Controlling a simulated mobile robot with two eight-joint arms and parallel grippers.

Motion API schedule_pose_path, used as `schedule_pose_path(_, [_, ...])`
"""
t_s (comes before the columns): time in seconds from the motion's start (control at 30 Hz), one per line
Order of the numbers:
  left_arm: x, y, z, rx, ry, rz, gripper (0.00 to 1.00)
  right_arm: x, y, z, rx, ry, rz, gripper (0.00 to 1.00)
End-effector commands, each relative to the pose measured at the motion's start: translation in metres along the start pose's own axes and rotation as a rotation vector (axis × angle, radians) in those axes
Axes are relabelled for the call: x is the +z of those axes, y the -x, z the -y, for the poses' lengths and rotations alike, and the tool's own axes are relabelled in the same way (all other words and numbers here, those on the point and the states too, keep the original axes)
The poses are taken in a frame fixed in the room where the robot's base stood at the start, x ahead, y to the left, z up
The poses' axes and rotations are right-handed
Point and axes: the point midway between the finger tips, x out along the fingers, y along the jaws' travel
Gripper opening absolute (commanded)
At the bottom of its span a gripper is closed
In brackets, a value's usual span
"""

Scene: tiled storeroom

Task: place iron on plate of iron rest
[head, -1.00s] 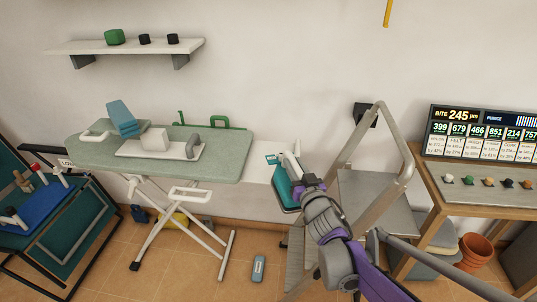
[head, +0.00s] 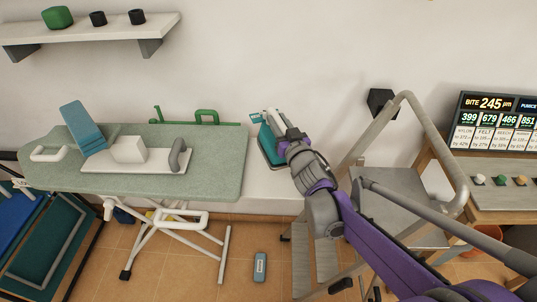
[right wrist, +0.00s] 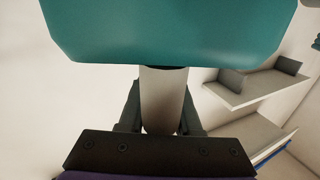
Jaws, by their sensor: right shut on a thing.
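A teal iron (head: 268,145) is held by my right gripper (head: 283,137), just off the right end of the pale green ironing board (head: 215,175). In the right wrist view, the fingers (right wrist: 160,112) close around a pale grey handle (right wrist: 163,92) under the teal body (right wrist: 170,32). On the board lies a white plate (head: 105,184) carrying a white block (head: 129,150) and a grey upright loop (head: 178,155). A tilted blue panel (head: 84,127) stands left of the block. I cannot tell which part is the iron rest's plate. My left gripper is not in view.
A green rail (head: 206,117) runs along the board's back edge. A grey stepladder (head: 385,205) stands right of the board, close to my right arm. A wall shelf (head: 95,38) hangs above. A grey-blue object (head: 259,266) lies on the floor.

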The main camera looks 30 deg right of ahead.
Motion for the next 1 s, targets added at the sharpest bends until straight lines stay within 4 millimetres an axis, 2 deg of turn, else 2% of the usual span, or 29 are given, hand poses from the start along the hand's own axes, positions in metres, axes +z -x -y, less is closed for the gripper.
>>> schedule_pose_path(0.17, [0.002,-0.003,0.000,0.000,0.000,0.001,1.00,0.010,0.000,0.000,-0.002,0.002,-0.002,0.00])
schedule_pose_path(0.43, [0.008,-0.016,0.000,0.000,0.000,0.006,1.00,0.053,0.000,-0.003,-0.002,0.001,-0.001,0.00])
schedule_pose_path(0.67, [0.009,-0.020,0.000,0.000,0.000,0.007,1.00,0.066,0.000,-0.004,-0.002,0.002,-0.002,0.00])
schedule_pose_path(0.9, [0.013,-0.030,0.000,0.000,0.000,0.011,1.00,0.095,0.000,-0.006,-0.002,0.000,-0.002,0.00])
schedule_pose_path(1.0, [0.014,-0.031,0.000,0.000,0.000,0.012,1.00,0.100,0.000,-0.007,-0.002,0.000,-0.002,0.00])
